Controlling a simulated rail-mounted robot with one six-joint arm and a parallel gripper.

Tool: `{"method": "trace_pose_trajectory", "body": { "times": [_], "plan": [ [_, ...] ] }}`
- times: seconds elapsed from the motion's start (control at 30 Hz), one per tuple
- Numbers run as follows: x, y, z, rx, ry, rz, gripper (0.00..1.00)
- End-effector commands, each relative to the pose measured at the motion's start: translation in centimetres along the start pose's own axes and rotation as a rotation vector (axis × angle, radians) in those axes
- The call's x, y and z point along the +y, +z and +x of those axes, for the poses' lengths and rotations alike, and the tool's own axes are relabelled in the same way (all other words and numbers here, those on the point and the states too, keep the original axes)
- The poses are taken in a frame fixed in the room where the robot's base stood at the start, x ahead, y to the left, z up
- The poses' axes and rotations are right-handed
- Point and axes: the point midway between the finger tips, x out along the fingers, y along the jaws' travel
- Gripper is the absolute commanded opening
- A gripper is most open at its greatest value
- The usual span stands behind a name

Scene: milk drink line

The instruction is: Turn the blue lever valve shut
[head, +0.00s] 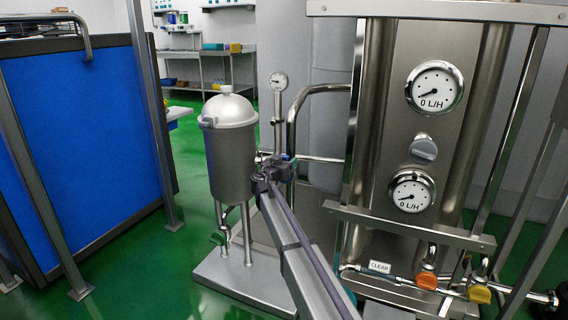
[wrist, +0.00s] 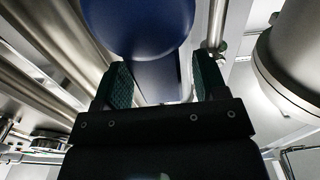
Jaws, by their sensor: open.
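The blue lever (wrist: 140,25) shows large at the top of the wrist view, with a rounded blue face. A flat bluish length (wrist: 158,78) continues down from it between my fingers. My gripper (wrist: 162,85) is open, with a green-padded finger on each side of that length; I cannot tell if either pad touches it. In the head view my gripper (head: 276,172) is at the pipework right of the steel vessel (head: 231,155). There my arm hides most of the lever and the valve body, so the lever's angle is unclear.
A dial gauge (head: 278,81) stands on a pipe behind my gripper. A steel panel with two flow dials (head: 434,88) is close on the right. Orange (head: 426,280) and yellow (head: 479,293) valve handles sit low right. Green floor (head: 140,245) is open at left.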

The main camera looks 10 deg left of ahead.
Motion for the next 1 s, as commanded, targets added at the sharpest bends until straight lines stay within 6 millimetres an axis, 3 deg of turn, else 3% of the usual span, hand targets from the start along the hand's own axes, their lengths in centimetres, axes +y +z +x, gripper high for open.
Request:
{"method": "trace_pose_trajectory", "body": {
  "times": [0.2, 0.9, 1.0],
  "plan": [
    [0.04, 0.0, 0.12, 0.0, 0.0, 0.0, 0.66],
    [0.04, 0.0, 0.08, 0.0, 0.0, 0.0, 0.0],
    [0.1, 0.01, 0.11, 0.0, 0.001, 0.001, 0.0]
  ]
}}
